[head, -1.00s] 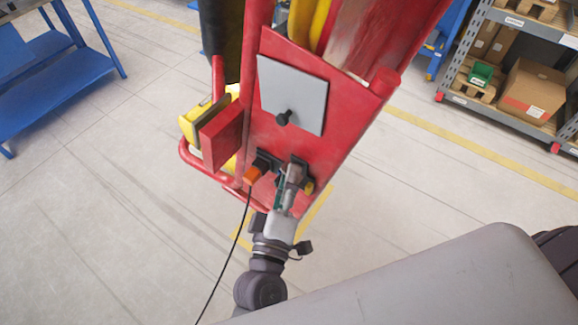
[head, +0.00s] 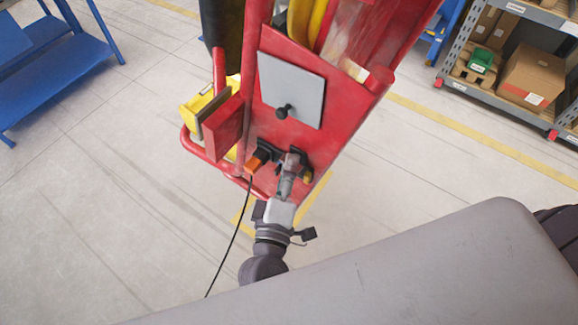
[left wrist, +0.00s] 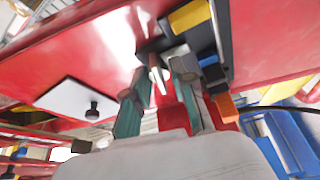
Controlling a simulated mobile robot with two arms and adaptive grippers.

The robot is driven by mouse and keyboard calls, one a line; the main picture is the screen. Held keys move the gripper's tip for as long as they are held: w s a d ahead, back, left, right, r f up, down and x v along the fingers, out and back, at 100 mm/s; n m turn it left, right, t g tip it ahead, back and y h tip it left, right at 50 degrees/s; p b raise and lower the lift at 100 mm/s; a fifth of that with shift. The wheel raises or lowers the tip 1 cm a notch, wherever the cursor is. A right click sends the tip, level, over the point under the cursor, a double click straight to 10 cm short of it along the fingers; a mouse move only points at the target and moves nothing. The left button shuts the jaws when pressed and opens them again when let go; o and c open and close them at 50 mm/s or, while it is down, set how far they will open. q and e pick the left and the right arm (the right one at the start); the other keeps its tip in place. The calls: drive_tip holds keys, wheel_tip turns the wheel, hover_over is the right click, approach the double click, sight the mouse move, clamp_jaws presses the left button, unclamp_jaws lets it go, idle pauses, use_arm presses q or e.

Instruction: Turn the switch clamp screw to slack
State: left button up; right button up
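A red cart (head: 330,125) stands in front of me. On its lower face is a dark fixture (head: 268,150) with an orange block (head: 256,162) and a yellow piece (head: 308,176). In the left wrist view, the dark fixture (left wrist: 226,35) carries a yellow piece (left wrist: 190,16), a blue piece and an orange block (left wrist: 226,106). My left gripper (head: 289,165) is at this fixture. In the left wrist view its teal-sided fingers (left wrist: 160,80) are apart, with a thin pale bar between the tips. Contact is unclear, and I cannot identify the clamp screw surely. My right gripper is not in view.
A grey panel (head: 291,90) with a black knob (head: 283,111) sits above the fixture. A black cable (head: 232,242) hangs from the orange block. A red tube frame and yellow box are left. Shelving (head: 510,100) with boxes stands right; a blue bench (head: 60,70) left.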

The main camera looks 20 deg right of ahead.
use_arm(q)
drive_tip(key=o, duration=0.3)
drive_tip(key=v, duration=1.2)
drive_tip(key=shift+f, duration=0.1)
